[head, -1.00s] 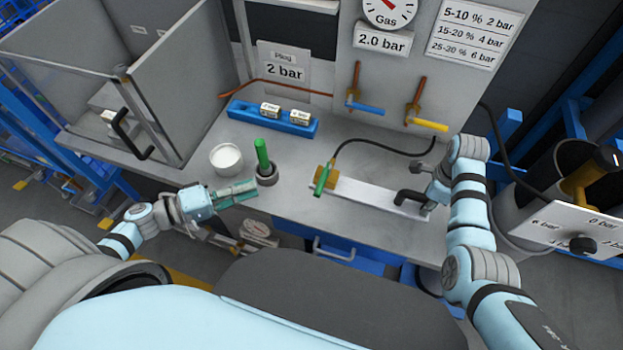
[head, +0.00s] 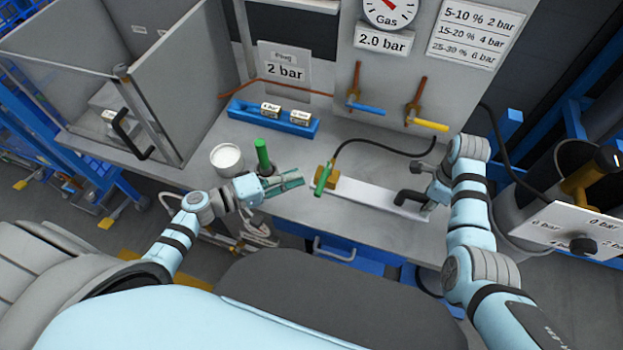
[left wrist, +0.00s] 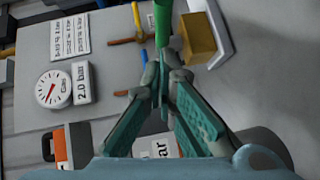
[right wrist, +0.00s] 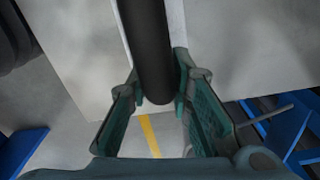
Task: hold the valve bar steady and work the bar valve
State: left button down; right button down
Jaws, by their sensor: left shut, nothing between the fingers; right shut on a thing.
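The valve bar is a white flat bar (head: 370,194) on the bench, with a brass valve block (head: 333,178) at its left end and a green valve lever (head: 322,178) on it. A black handle (head: 410,197) stands at its right end. My right gripper (head: 428,203) is shut on the black handle, which shows between its fingers in the right wrist view (right wrist: 153,60). My left gripper (head: 300,180) is shut and empty, just left of the green lever. In the left wrist view the green lever (left wrist: 162,22) lies just beyond the fingertips (left wrist: 160,85).
A green-handled tool in a dark cup (head: 263,158) and a white pot (head: 226,158) stand by my left gripper. A blue rack (head: 272,119) is behind them. A black hose (head: 390,141) runs from the brass block. Blue and yellow wall levers (head: 367,108) are at the back.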

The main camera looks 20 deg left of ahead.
aim_at(323, 181)
pick_arm(q)
jog(key=shift+d+f, duration=0.25)
jog(key=shift+d, duration=0.95)
jog(key=shift+s+d+n+t+y, duration=0.25)
jog(key=shift+d+n+t+y, duration=0.15)
jog(key=shift+n+y, duration=0.15)
jog(key=shift+s+d+n+t+y, duration=0.3)
jog(key=shift+d+n+t+y, duration=0.3)
jog(key=shift+n+t+y, duration=0.35)
jog(key=y, duration=0.1)
jog(key=d+n+t+y, duration=0.1)
jog(key=shift+s+d+n+y, duration=0.2)
jog(key=shift+d+n+y, duration=0.1)
jog(key=shift+y, duration=0.1)
jog(key=shift+w+d, duration=0.1)
jog(key=shift+d, duration=1.2)
